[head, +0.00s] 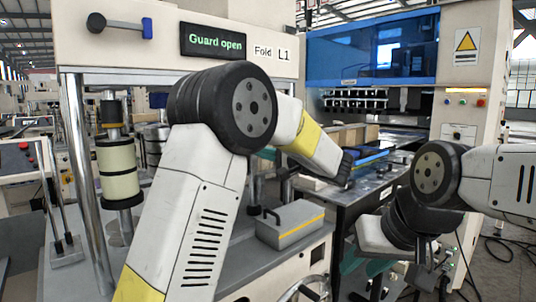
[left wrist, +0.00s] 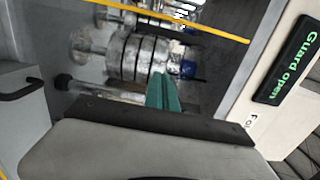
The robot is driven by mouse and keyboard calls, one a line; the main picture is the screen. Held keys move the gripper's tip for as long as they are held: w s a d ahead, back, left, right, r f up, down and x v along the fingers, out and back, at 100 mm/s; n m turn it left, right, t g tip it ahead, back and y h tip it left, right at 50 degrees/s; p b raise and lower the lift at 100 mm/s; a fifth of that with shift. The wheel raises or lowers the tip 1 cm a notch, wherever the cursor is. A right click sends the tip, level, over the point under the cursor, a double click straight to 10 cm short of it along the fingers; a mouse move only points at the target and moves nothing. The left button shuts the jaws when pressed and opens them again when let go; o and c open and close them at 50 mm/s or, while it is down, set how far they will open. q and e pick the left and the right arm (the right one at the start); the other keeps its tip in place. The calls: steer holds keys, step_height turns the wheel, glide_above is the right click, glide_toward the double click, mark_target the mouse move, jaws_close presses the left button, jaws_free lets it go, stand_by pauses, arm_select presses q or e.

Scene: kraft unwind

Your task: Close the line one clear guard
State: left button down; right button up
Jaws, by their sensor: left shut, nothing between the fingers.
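The line one machine carries a sign (head: 212,41) reading "Guard open", beside the label "Fold L1"; the sign also shows in the left wrist view (left wrist: 290,62). I cannot clearly make out the clear guard's pane. My left arm crosses in front of the machine. My left gripper (left wrist: 162,92) has its teal fingers together and empty, pointing toward metal rollers (left wrist: 140,57). My right gripper (head: 378,280) is low at right, apart from the machine front; its finger gap is unclear.
A grey box with a yellow stripe and dark handle (head: 290,224) sits on the machine's lower ledge. A blue-fronted machine (head: 372,50) stands at right. Cables lie on the floor at far right.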

arm_select(q)
steer(key=w+a, duration=0.1)
steer(key=a, duration=0.6)
steer(key=shift+w+a, duration=0.15)
steer(key=shift+a, duration=0.1)
